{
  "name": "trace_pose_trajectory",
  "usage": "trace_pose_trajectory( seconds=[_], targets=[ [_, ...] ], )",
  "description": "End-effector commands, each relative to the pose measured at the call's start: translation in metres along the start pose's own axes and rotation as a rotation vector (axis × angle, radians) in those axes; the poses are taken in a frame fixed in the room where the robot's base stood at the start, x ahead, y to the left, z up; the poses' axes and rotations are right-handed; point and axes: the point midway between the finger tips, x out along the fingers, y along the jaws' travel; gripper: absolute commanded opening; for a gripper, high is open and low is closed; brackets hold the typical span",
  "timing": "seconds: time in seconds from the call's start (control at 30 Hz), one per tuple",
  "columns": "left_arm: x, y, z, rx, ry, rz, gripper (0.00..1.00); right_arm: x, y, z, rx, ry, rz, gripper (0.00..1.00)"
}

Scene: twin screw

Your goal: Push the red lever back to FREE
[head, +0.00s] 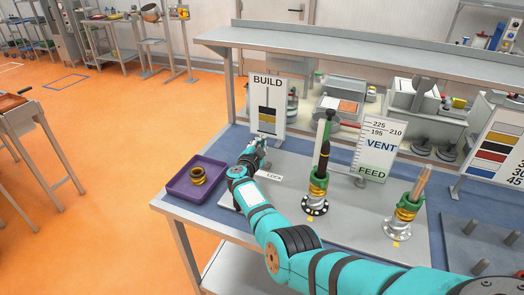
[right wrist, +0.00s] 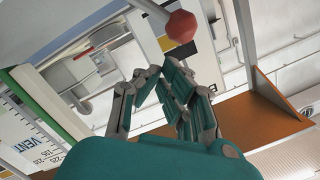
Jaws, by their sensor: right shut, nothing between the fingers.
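My right gripper (head: 257,147) is shut and empty, above the left part of the grey plate near the LOCK label (head: 274,176). In the right wrist view its closed fingers (right wrist: 163,70) point toward a red ball knob (right wrist: 182,27) on a grey rod, the red lever. The knob is just beyond the fingertips, and I cannot tell whether they touch. I cannot make out the lever in the head view, where my arm and gripper may hide it. No FREE label is readable. My left gripper is not in view.
A purple tray (head: 178,190) with a brass ring stands left of my gripper. A BUILD sign (head: 267,104) stands behind it. Two green-and-brass screw assemblies (head: 317,190) (head: 405,212) stand right, near a VENT/FEED scale board (head: 377,150). A shelf (head: 330,45) spans the back.

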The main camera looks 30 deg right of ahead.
Motion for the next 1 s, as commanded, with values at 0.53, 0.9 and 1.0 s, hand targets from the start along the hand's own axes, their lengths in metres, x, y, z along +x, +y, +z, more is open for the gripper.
trace_pose_trajectory(
  seconds=[0.53, 0.9, 1.0],
  targets=[
    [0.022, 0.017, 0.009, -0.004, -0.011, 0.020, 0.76, 0.006, -0.011, 0.014, -0.075, 0.002, 0.011, 0.00],
    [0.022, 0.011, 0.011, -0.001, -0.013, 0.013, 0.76, 0.006, -0.012, 0.014, -0.074, 0.002, 0.011, 0.00],
    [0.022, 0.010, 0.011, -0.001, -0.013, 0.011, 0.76, 0.006, -0.012, 0.014, -0.074, 0.002, 0.011, 0.00]
  ],
)
